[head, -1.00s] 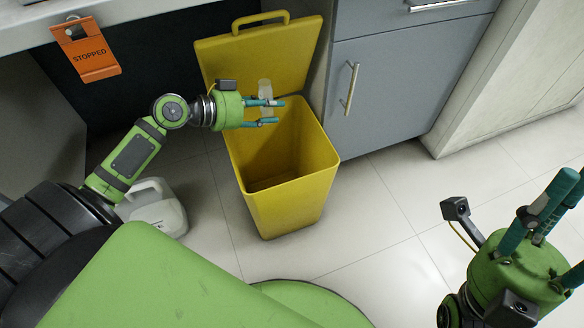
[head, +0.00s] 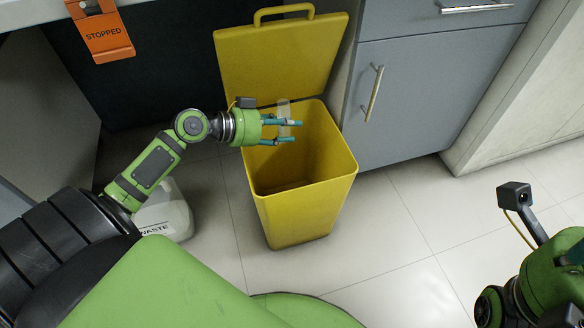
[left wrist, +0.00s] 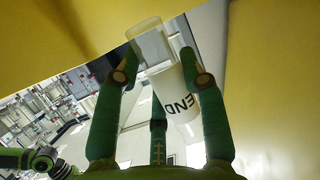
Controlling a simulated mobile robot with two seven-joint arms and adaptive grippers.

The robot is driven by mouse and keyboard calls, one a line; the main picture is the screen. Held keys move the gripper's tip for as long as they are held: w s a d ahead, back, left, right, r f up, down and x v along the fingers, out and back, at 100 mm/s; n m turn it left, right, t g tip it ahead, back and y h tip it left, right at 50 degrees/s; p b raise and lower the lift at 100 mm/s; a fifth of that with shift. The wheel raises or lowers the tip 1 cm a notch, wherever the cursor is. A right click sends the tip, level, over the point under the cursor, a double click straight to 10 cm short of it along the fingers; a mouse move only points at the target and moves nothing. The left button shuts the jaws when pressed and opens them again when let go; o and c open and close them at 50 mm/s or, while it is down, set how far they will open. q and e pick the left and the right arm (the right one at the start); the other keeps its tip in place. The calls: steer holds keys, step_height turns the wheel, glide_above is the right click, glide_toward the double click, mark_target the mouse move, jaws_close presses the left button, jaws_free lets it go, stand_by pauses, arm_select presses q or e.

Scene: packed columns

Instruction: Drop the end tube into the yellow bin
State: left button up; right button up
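The end tube (head: 283,108) is a clear cylinder with a white label. In the left wrist view the label of the tube (left wrist: 178,92) reads END. My left gripper (head: 298,131) has its teal fingers closed around the tube, over the rear left part of the yellow bin's opening. The yellow bin (head: 305,215) stands on the floor with its lid (head: 285,62) raised behind it. The inside that shows looks empty.
A white container marked WASTE (head: 165,215) stands on the floor left of the bin, partly behind my left arm. A grey cabinet (head: 415,95) is close on the bin's right. Floor right of the bin is clear.

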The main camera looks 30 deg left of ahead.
arm_select(q)
steer(key=shift+o, duration=1.1)
steer(key=shift+s+a, duration=0.1)
steer(key=v, duration=1.1)
steer(key=shift+s+a, duration=0.2)
steer(key=shift+s, duration=0.1)
steer(key=shift+r, duration=0.15)
